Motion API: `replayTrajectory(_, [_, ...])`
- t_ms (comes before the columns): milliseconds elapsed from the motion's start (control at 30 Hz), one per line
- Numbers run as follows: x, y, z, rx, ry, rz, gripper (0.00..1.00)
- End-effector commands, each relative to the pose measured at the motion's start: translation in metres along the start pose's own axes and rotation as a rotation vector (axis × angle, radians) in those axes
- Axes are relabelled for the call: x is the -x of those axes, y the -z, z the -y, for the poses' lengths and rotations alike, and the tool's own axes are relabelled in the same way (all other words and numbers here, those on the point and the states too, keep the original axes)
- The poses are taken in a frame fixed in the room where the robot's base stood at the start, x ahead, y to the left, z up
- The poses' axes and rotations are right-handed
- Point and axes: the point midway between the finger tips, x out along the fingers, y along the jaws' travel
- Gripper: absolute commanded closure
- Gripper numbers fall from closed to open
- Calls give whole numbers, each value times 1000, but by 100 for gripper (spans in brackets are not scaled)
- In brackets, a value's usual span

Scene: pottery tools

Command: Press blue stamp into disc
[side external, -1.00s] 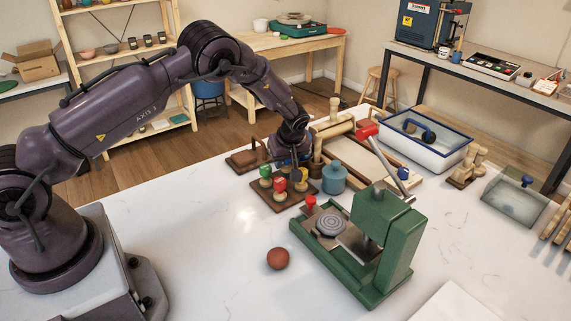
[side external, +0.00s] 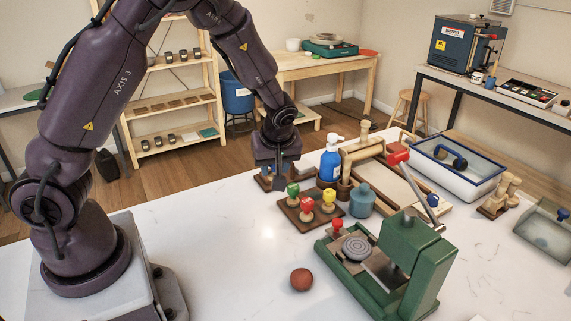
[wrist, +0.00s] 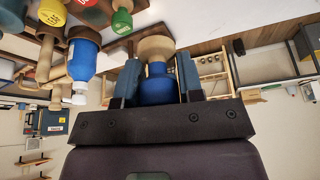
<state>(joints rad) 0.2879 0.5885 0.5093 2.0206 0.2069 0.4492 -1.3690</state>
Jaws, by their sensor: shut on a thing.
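My gripper (side external: 279,170) is shut on the blue stamp. In the wrist view, its blue handle (wrist: 158,88) is between the fingers and its pale wooden end points away from my gripper. In the side view the stamp is mostly hidden by the fingers. My gripper is behind and left of the brown stamp board (side external: 302,217), which holds green (side external: 293,190), red (side external: 307,205) and yellow (side external: 328,197) stamps. The grey disc (side external: 357,248), with ring marks, lies on the green press (side external: 420,265), to the front right of my gripper.
A blue pump bottle (side external: 330,165) stands right of my gripper, and a blue-grey jar (side external: 362,201) beside the board. The press has a raised red-tipped lever (side external: 398,158). A reddish-brown ball (side external: 301,279) lies left of the press. The front left of the white table is clear.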

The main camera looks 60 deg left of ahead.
Motion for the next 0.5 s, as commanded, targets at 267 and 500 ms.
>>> replayTrajectory(267, [-7,-59,-46,-267,-110,3,89])
replayTrajectory(500, [16,-128,-111,-846,-357,2,89])
